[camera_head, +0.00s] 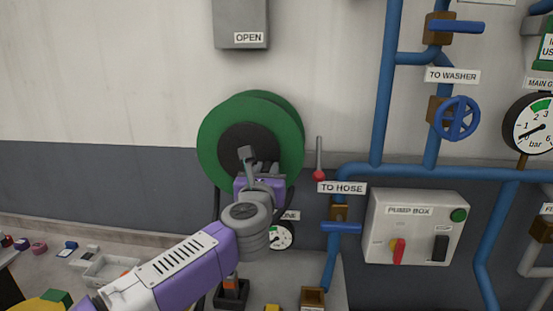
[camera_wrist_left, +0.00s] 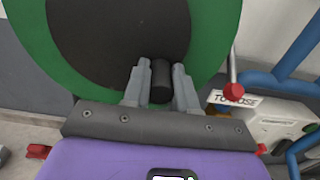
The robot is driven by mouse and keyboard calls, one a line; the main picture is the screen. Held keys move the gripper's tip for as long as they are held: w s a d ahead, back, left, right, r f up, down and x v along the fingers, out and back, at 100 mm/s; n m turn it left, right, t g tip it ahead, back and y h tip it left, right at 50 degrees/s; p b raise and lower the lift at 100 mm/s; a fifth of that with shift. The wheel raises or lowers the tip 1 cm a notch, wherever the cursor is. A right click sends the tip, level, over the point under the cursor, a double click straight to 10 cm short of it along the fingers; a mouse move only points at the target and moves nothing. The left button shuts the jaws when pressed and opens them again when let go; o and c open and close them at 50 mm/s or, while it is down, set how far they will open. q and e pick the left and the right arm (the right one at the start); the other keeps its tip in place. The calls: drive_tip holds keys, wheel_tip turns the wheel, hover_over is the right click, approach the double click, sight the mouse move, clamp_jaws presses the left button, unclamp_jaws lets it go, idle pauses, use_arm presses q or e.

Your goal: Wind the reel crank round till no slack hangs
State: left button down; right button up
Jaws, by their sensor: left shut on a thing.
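The reel (camera_head: 213,135) is a green disc with a dark middle, mounted in front of the wall left of centre. It also fills the top of the left wrist view (camera_wrist_left: 213,45). My left gripper (camera_head: 250,163) is in front of the reel's lower middle. In the left wrist view its two grey fingers (camera_wrist_left: 160,85) are on either side of the dark, round crank handle (camera_wrist_left: 161,78), shut on it. Dark strands pass below the reel at left and right; I cannot tell whether they are slack hose or a stand. My arm hides part of this. My right gripper is not in view.
A red-knobbed lever (camera_head: 319,174) is close to the reel's right edge, above the TO HOSE label (camera_head: 342,188). Blue pipes (camera_head: 380,100) and the pump box (camera_head: 417,225) are further right. A white tray (camera_head: 108,268) is at lower left.

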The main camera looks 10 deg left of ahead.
use_arm(q)
drive_tip(key=shift+s+d+r+p, duration=0.1)
drive_tip(key=shift+d+r+p, duration=0.25)
drive_tip(key=shift+r, duration=0.35)
drive_tip(key=shift+r+p, duration=0.35)
drive_tip(key=shift+r, duration=0.1)
drive_tip(key=c, duration=0.6)
unclamp_jaws()
drive_tip(key=shift+f, duration=0.25)
drive_tip(key=shift+s+b, duration=0.65)
drive_tip(key=shift+s, duration=0.9)
drive_tip(key=b, duration=0.1)
approach(267, 171)
drive_tip(key=w, duration=0.2)
drive_tip(key=shift+w+d+r, duration=0.1)
drive_tip(key=shift+w+r, duration=0.2)
drive_tip(key=shift+r, duration=0.05)
